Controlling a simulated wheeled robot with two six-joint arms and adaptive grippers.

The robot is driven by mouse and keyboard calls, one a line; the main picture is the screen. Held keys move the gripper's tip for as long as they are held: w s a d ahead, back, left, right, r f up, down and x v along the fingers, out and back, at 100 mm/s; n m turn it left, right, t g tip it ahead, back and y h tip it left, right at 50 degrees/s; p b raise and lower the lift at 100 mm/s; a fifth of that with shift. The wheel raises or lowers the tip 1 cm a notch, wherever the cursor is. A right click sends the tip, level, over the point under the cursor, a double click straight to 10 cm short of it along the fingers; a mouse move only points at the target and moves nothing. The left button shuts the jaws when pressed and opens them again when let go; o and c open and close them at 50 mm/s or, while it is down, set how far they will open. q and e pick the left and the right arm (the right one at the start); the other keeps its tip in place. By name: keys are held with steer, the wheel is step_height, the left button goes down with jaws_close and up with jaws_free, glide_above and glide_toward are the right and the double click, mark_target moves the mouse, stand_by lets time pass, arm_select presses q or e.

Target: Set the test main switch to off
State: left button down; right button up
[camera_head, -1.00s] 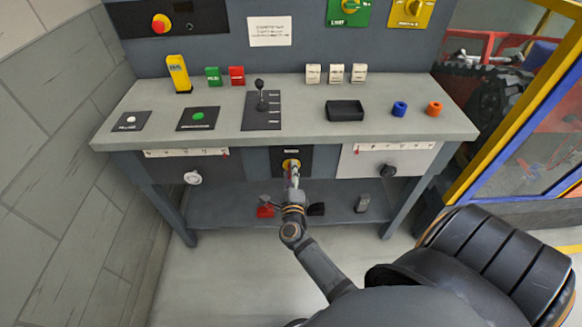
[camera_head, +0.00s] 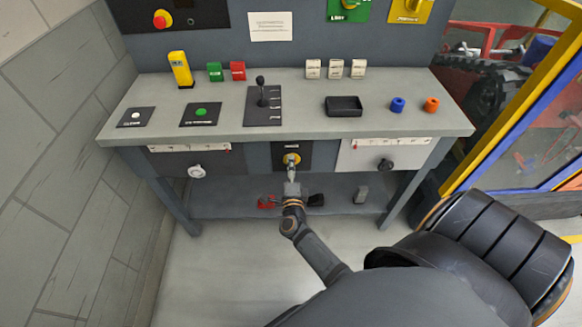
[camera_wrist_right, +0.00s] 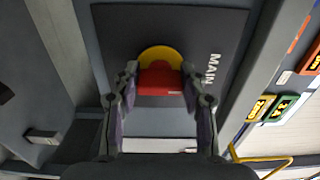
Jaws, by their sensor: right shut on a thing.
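The main switch is a red handle (camera_wrist_right: 160,80) on a yellow disc (camera_wrist_right: 160,54), mounted on a dark plate (camera_wrist_right: 120,25) lettered MAIN in the right wrist view. In the head view the yellow disc (camera_head: 291,158) shows on the black plate (camera_head: 304,149) under the bench's front edge. My right gripper (camera_head: 291,168) is in front of the switch, and in the wrist view its fingers (camera_wrist_right: 160,82) are closed on both sides of the red handle. The gripper hides part of the handle in the head view. I cannot read the switch's position marks. My left gripper is not in view.
A white knob (camera_head: 197,171) is left of the switch and a dark knob (camera_head: 385,165) right of it. Above is the bench top (camera_head: 225,92) with a lever (camera_head: 262,92) and a black tray (camera_head: 344,106). A lower shelf (camera_head: 230,205) holds small items.

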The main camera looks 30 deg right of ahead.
steer(key=o, duration=1.1)
steer(key=shift+o, duration=0.2)
steer(key=v, duration=0.7)
steer(key=shift+s, duration=0.2)
steer(key=shift+a, duration=0.1)
